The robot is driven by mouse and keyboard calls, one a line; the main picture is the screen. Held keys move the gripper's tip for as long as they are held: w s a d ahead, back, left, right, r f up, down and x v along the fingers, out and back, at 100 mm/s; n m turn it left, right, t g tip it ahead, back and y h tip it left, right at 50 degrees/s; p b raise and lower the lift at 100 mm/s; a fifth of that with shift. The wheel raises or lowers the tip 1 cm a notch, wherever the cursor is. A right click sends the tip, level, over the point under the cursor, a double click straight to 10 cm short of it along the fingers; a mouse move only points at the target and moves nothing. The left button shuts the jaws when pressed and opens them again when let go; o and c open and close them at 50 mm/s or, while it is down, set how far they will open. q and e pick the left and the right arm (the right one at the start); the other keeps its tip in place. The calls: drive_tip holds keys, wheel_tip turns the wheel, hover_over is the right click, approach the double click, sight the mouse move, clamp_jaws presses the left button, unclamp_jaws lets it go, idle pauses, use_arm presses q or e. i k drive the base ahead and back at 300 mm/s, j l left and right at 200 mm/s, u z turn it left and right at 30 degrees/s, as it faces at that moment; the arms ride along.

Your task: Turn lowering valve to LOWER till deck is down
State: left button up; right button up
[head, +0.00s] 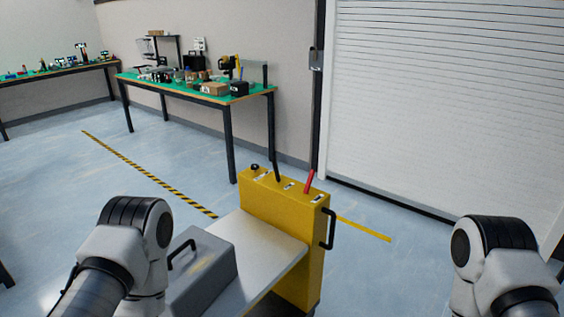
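A yellow control housing (277,220) stands at the centre. On its top are a black knob (255,167), a black lever (276,168) and a red lever (309,181), each near a small white label too small to read. I cannot tell which is the lowering valve. Both levers stand up, slightly tilted. A flat grey deck (268,250) joins the housing's near side, below its top; its height above the floor is unclear. A grey box with a black handle (212,262) sits on the deck. Parts of both my arms show at left and right; neither gripper is visible.
A black grab handle (329,229) sticks out from the housing's right end. A green-topped workbench (262,90) with tools and boxes stands behind. A white roller door (445,100) is at the right. Yellow-black tape (150,175) marks the floor, which is clear around the housing.

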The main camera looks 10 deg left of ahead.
sight(255, 167)
drive_tip(key=i+l+u, duration=0.3)
drive_tip(key=i+l, duration=1.3)
drive_tip(key=k+l, duration=0.05)
drive_tip(key=l, duration=0.05)
